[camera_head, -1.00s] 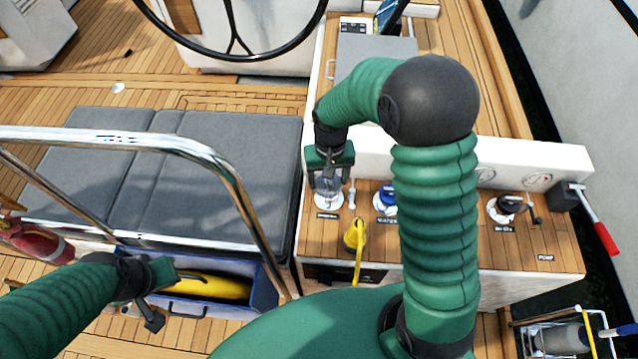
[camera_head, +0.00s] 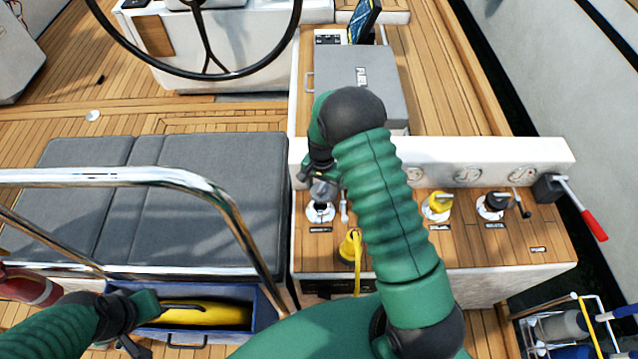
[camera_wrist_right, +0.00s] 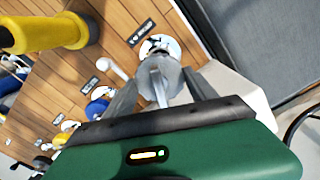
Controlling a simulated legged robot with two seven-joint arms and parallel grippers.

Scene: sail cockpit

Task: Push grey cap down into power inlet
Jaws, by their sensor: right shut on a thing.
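The grey cap (camera_head: 323,190) is between the fingers of my right gripper (camera_head: 320,184), which is shut on it. The cap is at the white-ringed power inlet (camera_head: 319,213) on the left of the wooden panel. In the right wrist view the grey cap (camera_wrist_right: 158,76) overlaps the near side of the inlet ring (camera_wrist_right: 162,46). Part of the ring and its dark inside show beyond the cap. I cannot tell whether the cap touches the inlet. My left gripper (camera_head: 160,325) is open and empty near the blue bin at the lower left.
A yellow plug (camera_head: 348,247) with a cable stands in front of the inlet. Other fittings, including a yellow one (camera_head: 437,206) and a black one (camera_head: 493,204), lie to the right. A steel rail (camera_head: 150,177) crosses the left. A red-handled lever (camera_head: 585,215) is far right.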

